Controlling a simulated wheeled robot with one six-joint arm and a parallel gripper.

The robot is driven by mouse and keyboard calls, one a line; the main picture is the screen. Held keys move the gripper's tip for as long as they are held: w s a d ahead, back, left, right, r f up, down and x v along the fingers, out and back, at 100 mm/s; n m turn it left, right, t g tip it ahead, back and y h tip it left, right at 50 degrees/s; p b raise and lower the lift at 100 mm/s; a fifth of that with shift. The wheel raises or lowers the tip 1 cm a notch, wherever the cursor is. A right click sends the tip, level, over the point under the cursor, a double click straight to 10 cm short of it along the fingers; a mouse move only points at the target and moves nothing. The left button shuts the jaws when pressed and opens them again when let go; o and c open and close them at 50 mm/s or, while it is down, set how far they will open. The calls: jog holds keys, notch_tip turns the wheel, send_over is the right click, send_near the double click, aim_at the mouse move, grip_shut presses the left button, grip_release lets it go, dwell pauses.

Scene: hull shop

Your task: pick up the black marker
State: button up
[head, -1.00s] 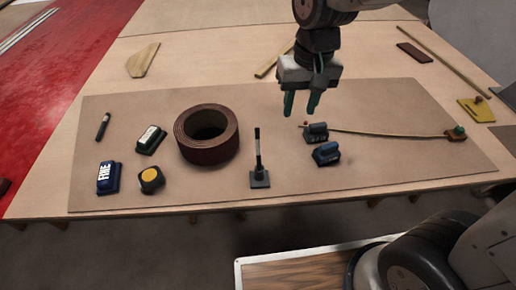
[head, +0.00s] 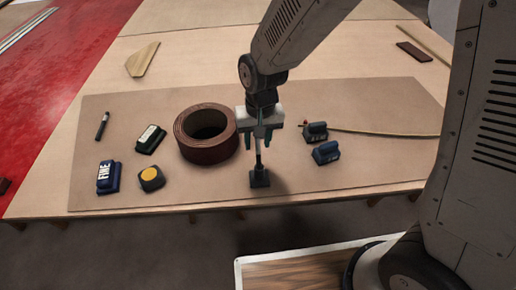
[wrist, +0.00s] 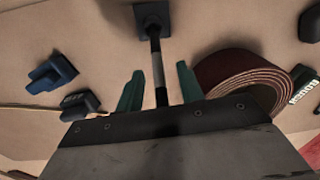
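A slim black-and-grey upright stick, which looks like a marker (head: 259,161), stands in a small dark square-based holder (head: 259,179) near the front middle of the brown board. It also shows in the wrist view (wrist: 157,65), rising from its holder (wrist: 152,18). A second dark pen-like piece (head: 102,126) lies at the board's far left; I cannot tell whether it is a marker. My gripper (head: 262,139) is pointing down over the upright stick. In the wrist view, its green fingers (wrist: 159,88) are open on either side of the stick, with gaps showing. The stick's top is partly hidden.
A brown tape roll (head: 207,151) stands close left of my gripper. A yellow-topped puck (head: 151,178), a blue block marked FINE (head: 108,177) and a green block (head: 151,139) are farther left.

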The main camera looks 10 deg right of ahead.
jog(key=shift+f, duration=0.2)
grip_shut()
jog(key=shift+r, duration=0.2)
